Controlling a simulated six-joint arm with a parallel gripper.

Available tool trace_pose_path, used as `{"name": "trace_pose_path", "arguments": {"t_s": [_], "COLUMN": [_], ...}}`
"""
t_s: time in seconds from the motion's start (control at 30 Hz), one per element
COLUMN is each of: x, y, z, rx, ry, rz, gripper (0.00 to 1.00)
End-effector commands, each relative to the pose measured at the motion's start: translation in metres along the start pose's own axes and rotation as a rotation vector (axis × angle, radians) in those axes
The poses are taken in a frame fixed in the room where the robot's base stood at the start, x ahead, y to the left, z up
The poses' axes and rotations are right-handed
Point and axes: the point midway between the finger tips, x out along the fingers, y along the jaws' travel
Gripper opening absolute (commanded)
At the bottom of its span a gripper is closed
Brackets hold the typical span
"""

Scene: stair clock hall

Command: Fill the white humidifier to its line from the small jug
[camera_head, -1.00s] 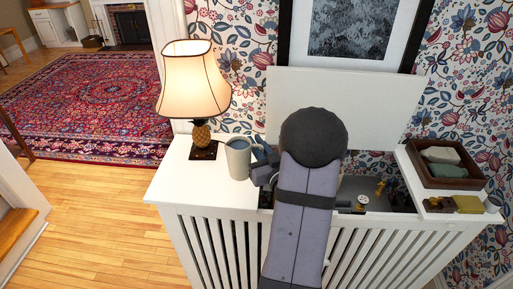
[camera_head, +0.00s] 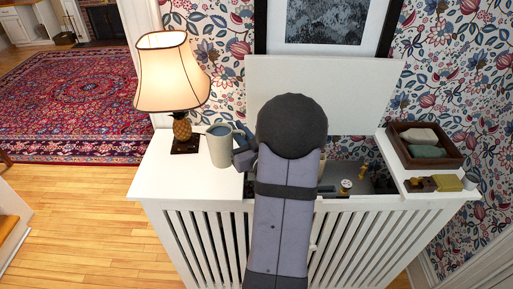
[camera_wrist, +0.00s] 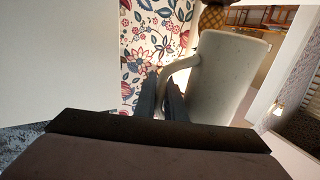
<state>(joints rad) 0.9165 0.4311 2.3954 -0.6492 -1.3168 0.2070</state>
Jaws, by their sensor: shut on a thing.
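The small jug (camera_head: 222,151) is pale grey-white, upright, with bluish liquid visible inside. It is over the left part of the white cabinet top, beside the lamp; I cannot tell whether its base touches the top. My gripper (camera_head: 244,150) is shut on its handle, from the right. In the wrist view the jug (camera_wrist: 226,85) is large, and the dark fingers of my gripper (camera_wrist: 164,92) are at its looped handle. I cannot make out the white humidifier or its line; my arm covers the middle of the open cabinet.
A lit lamp (camera_head: 174,80) with a pineapple base stands close left of the jug. The raised white lid (camera_head: 350,95) leans at the back. The open recess holds brass valve fittings (camera_head: 347,186). A brown tray (camera_head: 399,145) and small blocks (camera_head: 447,183) are at right.

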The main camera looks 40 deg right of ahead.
Motion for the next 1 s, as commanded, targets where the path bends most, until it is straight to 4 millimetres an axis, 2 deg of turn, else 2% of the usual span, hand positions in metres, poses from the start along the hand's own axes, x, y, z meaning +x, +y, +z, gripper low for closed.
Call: {"name": "trace_pose_path", "arguments": {"t_s": [0.17, 0.37, 0.7, 1.0], "x": [0.004, 0.012, 0.02, 0.008], "y": [0.011, 0.039, 0.114, 0.184], "z": [-0.002, -0.002, 0.002, 0.014], "rx": [-0.001, -0.005, -0.012, -0.017], "ry": [0.004, 0.004, 0.003, 0.003], "rz": [0.001, 0.001, -0.007, -0.014], "gripper": [0.0, 0.0, 0.0, 0.0]}}
